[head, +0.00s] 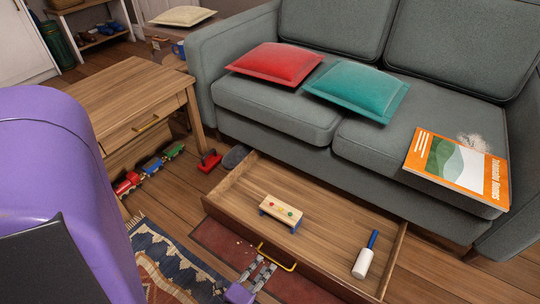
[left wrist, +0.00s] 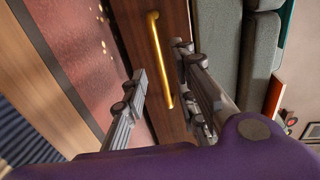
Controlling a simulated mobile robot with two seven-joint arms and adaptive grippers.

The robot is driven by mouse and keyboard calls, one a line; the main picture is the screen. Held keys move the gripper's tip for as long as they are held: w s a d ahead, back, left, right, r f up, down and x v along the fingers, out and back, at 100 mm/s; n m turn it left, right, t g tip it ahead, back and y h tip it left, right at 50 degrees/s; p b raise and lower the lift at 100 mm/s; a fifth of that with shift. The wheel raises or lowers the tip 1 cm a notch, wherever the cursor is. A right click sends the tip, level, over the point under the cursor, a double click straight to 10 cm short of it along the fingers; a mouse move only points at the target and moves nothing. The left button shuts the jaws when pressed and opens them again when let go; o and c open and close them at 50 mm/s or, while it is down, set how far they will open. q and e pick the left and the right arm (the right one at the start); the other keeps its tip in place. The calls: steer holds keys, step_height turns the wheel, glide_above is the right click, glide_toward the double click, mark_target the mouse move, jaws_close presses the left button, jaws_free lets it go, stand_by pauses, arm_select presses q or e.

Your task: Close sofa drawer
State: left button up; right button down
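The wooden sofa drawer (head: 330,205) is pulled out from under the grey sofa (head: 270,105). Its front carries a gold bar handle (head: 288,266), which also shows in the left wrist view (left wrist: 157,50). My left gripper (head: 262,268) is at the drawer front by the left part of the handle. In the left wrist view my left gripper (left wrist: 160,62) has its fingers apart, with the handle between them. I cannot tell whether a finger touches it. Inside the drawer are a wooden peg bench toy (head: 281,212) and a white mallet with a blue handle (head: 364,258). My right gripper is not in view.
A wooden side table (head: 130,95) stands left of the drawer, with a toy train (head: 150,168) on the floor beneath. A patterned rug (head: 165,262) lies in front. Red and teal cushions (head: 275,63) and an orange-covered magazine (head: 460,165) lie on the sofa.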

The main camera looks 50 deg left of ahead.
arm_select(q)
steer(key=shift+b+x, duration=0.55)
steer(key=shift+x, duration=1.35)
jaws_close()
